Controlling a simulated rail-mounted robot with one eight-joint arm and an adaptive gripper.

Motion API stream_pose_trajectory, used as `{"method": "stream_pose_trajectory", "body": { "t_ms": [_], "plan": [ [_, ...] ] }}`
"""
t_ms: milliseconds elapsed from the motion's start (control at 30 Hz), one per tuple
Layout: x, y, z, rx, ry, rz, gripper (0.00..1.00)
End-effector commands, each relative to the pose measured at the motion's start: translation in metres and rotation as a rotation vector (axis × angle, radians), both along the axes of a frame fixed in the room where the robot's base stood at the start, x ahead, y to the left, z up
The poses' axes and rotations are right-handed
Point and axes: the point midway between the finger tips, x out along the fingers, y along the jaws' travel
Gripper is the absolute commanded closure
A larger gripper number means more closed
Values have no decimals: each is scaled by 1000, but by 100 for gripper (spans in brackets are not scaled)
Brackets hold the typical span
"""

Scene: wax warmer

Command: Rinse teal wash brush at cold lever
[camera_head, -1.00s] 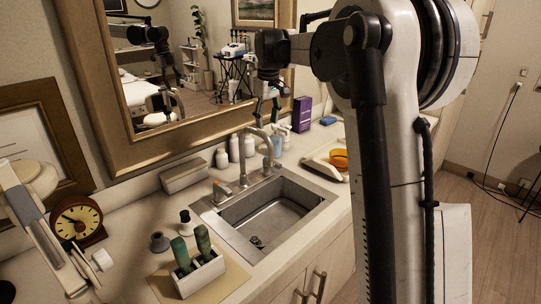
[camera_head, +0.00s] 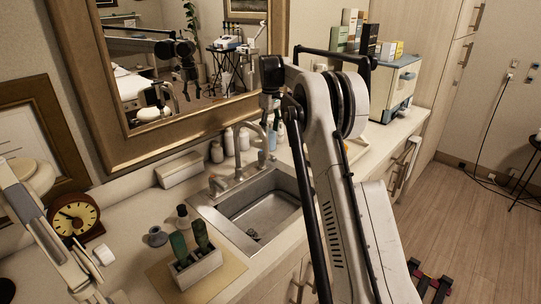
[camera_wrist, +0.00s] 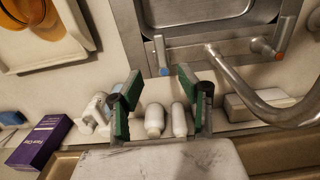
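My gripper (camera_head: 269,103) hangs above the counter behind the sink, near the faucet. In the wrist view my gripper (camera_wrist: 163,97) has its two green-padded fingers spread apart, with nothing held between them. The blue-tipped cold lever (camera_wrist: 162,56) lies just past the fingertips, at the sink's rear rim. Two dark green-teal pieces (camera_head: 180,248) (camera_head: 202,236) stand in a white holder (camera_head: 198,268); I cannot tell which is the wash brush.
White bottles (camera_wrist: 155,120) stand behind the sink, below my gripper. A purple box (camera_wrist: 40,141) and a tray with an orange bowl (camera_wrist: 25,8) are to the left in the wrist view. A clock (camera_head: 74,218) stands on the left counter. A large mirror (camera_head: 185,85) hangs behind.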

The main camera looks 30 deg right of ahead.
Motion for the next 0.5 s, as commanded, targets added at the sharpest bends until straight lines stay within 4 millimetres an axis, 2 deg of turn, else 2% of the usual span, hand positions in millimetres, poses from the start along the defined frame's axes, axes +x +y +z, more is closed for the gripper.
{"method": "stream_pose_trajectory", "body": {
  "t_ms": [500],
  "plan": [
    [0, 0, -92, 0, -1, 0, 64]
  ]
}}
